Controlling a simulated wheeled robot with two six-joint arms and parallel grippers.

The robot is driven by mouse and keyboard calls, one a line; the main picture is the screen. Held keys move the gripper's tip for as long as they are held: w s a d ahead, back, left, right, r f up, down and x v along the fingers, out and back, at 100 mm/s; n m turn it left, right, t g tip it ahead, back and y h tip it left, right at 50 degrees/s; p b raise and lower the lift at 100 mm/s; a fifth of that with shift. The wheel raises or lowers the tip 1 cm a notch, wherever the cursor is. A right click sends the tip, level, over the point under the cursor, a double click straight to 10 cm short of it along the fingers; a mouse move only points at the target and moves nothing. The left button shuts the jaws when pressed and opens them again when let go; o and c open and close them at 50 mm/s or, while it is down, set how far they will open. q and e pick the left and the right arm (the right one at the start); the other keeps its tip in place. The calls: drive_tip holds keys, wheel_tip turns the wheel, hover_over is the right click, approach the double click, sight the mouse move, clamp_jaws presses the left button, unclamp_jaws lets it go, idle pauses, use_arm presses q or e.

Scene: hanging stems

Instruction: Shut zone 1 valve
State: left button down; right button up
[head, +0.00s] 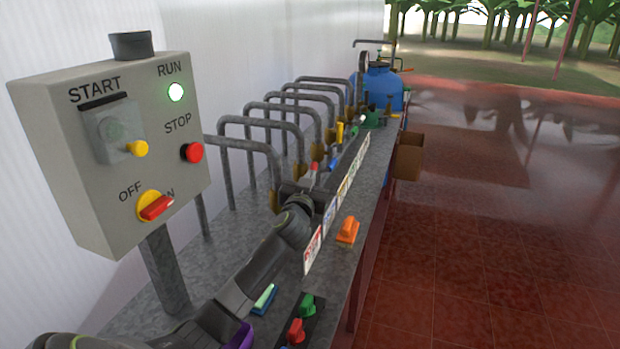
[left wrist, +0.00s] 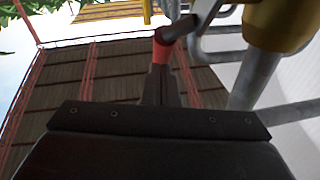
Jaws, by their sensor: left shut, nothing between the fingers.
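A row of bent grey pipes with brass valve bodies runs along the bench. A red valve handle (head: 315,167) shows just beyond my left gripper (head: 300,190) in the head view. In the left wrist view the red handle (left wrist: 163,48) stands right at the tips of my left gripper (left wrist: 160,85), which is shut and empty. Tips and handle look touching or very close; I cannot tell which. A large brass body (left wrist: 282,25) is at the upper right there. Which valve is zone 1 cannot be read, as my arm hides part of the row. My right gripper is not in view.
A grey control box (head: 115,150) with a lit RUN lamp stands at the left. Picture labels (head: 313,250) line the bench edge. An orange block-like item (head: 347,231) and green and red knobs (head: 301,318) are on the near bench. A blue tank (head: 382,88) stands far back.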

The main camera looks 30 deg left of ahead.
use_arm(q)
drive_tip(key=shift+w+a+g+p, duration=0.15)
drive_tip(key=shift+w+g+p, duration=0.55)
drive_tip(key=shift+p, duration=0.45)
drive_tip(key=shift+w+a+f, duration=0.15)
drive_tip(key=shift+w+f, duration=0.3)
drive_tip(key=shift+w, duration=0.2)
drive_tip(key=shift+w+a+f+g+h+p, duration=0.1)
drive_tip(key=shift+w+f+g+h+p, duration=0.1)
drive_tip(key=shift+w+g+h+p, duration=0.25)
drive_tip(key=shift+w+f+g, duration=0.15)
drive_tip(key=shift+f+g, duration=0.2)
drive_tip(key=shift+w+a+f, duration=0.1)
drive_tip(key=shift+w+f, duration=0.1)
drive_tip(key=shift+w+a+f+b, duration=0.15)
drive_tip(key=shift+w+f+b, duration=0.55)
drive_tip(key=shift+b, duration=0.7)
drive_tip(key=shift+s+f, duration=0.1)
drive_tip(key=shift+f, duration=0.05)
